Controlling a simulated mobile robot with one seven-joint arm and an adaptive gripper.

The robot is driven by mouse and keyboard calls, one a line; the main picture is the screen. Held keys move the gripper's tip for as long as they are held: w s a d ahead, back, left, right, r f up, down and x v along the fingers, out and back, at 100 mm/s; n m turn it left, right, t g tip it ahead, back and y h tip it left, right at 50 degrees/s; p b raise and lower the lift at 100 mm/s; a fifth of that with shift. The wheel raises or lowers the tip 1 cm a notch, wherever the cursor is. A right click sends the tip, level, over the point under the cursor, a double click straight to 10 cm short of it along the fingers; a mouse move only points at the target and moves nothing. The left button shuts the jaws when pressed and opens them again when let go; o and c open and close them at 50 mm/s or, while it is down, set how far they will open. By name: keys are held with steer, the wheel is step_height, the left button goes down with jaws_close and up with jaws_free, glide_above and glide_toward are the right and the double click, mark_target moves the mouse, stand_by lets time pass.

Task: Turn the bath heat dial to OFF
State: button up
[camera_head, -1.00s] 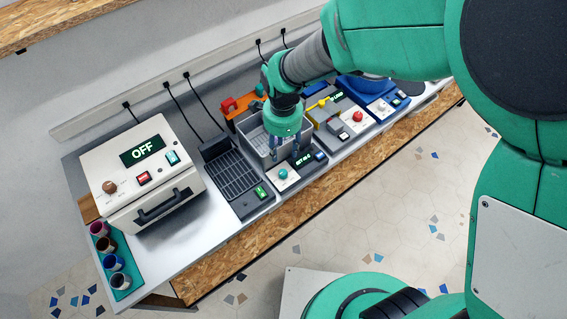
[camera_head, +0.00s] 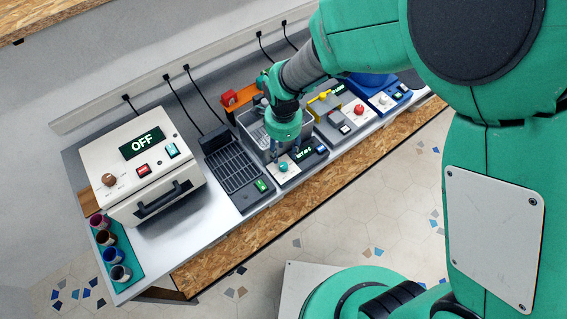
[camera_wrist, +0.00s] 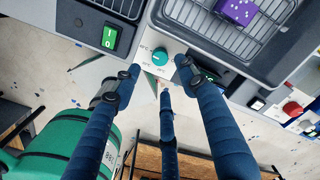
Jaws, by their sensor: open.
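The bath (camera_head: 250,128) is a grey basin with a pale front panel (camera_head: 296,170). Its heat dial (camera_head: 283,166) is a round teal knob on that panel, beside a small green-lit display (camera_head: 304,154) whose text is too small to read surely. My gripper (camera_head: 274,152) is open and points down just above and beside the dial. In the wrist view the teal dial (camera_wrist: 160,56) lies between the spread blue fingers of my gripper (camera_wrist: 158,74), with printed temperature marks around it. The fingers seem apart from the dial; nothing is held. The dial's exact setting cannot be told.
A dark grilled unit with a green switch (camera_head: 261,185) stands left of the bath. Further left is a white box with an OFF display (camera_head: 142,143). A unit with a red knob (camera_head: 359,109) stands right. A purple block (camera_wrist: 237,12) sits in the basin.

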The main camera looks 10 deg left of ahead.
mark_target(284, 165)
step_height(284, 165, down, 8)
steer(key=shift+f+b, duration=0.15)
steer(key=shift+b, duration=0.35)
jaws_close()
